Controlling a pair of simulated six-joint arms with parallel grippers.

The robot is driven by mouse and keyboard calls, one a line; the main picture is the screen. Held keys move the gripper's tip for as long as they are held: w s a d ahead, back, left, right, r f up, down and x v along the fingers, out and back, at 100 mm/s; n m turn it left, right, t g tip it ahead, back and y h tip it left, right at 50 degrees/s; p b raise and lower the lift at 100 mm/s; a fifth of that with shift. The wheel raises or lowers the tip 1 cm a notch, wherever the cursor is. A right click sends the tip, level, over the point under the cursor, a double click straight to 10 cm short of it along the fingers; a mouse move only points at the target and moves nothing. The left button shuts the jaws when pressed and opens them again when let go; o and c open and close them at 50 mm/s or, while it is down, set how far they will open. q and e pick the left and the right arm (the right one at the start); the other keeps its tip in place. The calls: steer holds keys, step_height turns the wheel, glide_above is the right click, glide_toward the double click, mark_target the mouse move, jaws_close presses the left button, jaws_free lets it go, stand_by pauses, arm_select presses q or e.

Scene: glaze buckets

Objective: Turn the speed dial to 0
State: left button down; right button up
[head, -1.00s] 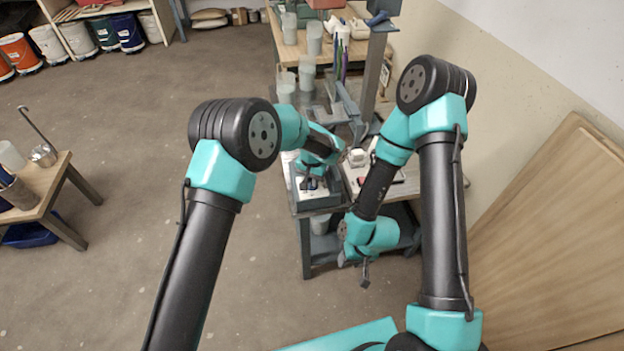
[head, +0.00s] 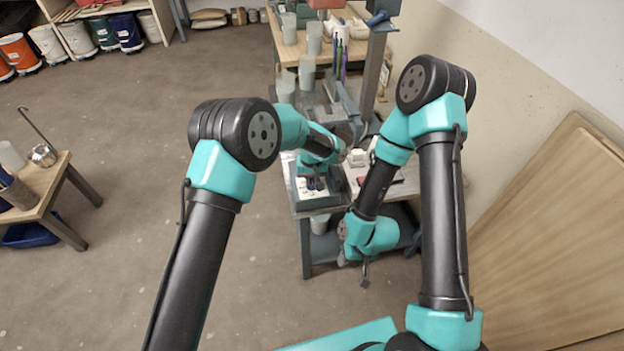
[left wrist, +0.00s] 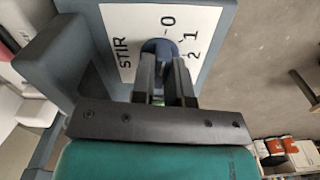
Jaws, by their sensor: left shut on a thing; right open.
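The speed dial (left wrist: 157,46) is a dark blue knob on a white panel (left wrist: 128,22) marked STIR, 0, 1 and 2. My left gripper (left wrist: 163,70) is shut on the dial, one finger on each side of it. Its fingers hide part of the knob, and I cannot tell which mark it points to. In the head view my left gripper (head: 315,184) reaches down to the panel of the grey machine (head: 305,206). My right gripper (head: 365,273) is open and empty, lower and to the right, apart from the machine.
The machine stands on a grey cart (head: 306,245). A workbench with cups (head: 314,36) is behind it. A small wooden table (head: 50,185) stands far left, and a wooden board (head: 565,240) leans at the right. The floor left of the cart is clear.

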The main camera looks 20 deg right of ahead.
mark_target(312, 180)
arm_select(q)
steer(key=c, duration=1.1)
jaws_free()
step_height(312, 180, up, 18)
steer(key=shift+f, duration=0.25)
steer(key=shift+f, duration=0.1)
